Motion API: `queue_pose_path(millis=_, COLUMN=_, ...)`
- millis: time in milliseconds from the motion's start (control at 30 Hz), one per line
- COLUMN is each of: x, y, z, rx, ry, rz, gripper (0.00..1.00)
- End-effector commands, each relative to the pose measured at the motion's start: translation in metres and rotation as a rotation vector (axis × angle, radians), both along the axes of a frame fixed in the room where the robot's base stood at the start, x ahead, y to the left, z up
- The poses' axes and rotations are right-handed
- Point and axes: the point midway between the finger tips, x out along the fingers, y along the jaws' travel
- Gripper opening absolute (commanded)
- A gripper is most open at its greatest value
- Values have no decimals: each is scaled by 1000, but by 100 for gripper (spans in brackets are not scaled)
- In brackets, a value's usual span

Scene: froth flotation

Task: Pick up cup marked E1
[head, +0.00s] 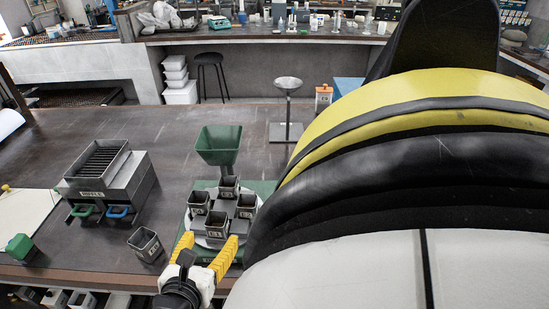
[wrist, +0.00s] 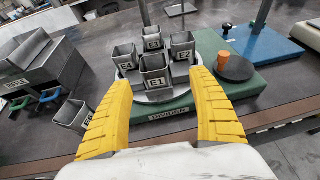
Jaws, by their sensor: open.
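The cup marked E1 (wrist: 156,80) is a dark grey square cup with a pale label. It stands upright at the front of a round light plate (wrist: 152,97) above a green base lettered DIVIDER. In the head view, the front cup (head: 216,225) on the plate appears to be the same one. Cups E4 (wrist: 125,60), E3 (wrist: 153,41) and one more (wrist: 182,47) stand close behind and beside it. My gripper (head: 209,243) is open, its yellow fingers pointing at E1. E1 shows between the fingertips in the wrist view; contact cannot be told.
A green funnel (head: 218,144) stands behind the plate. A loose grey cup (head: 146,245) is left of it, beside a metal box (head: 110,178) with slots.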

Motion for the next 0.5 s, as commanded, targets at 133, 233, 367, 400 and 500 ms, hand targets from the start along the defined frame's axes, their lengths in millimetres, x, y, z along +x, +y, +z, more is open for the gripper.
queue_pose_path(millis=133, x=21, y=-1, z=-12, rx=0, ry=0, rz=7, gripper=70)
queue_pose_path(millis=233, x=30, y=-2, z=-15, rx=0, ry=0, rz=6, gripper=70)
queue_pose_path(millis=367, x=40, y=-2, z=-19, rx=0, ry=0, rz=4, gripper=70)
queue_pose_path(millis=400, x=46, y=-2, z=-22, rx=-1, ry=0, rz=4, gripper=70)
queue_pose_path(millis=500, x=63, y=-1, z=-29, rx=1, ry=1, rz=2, gripper=70)
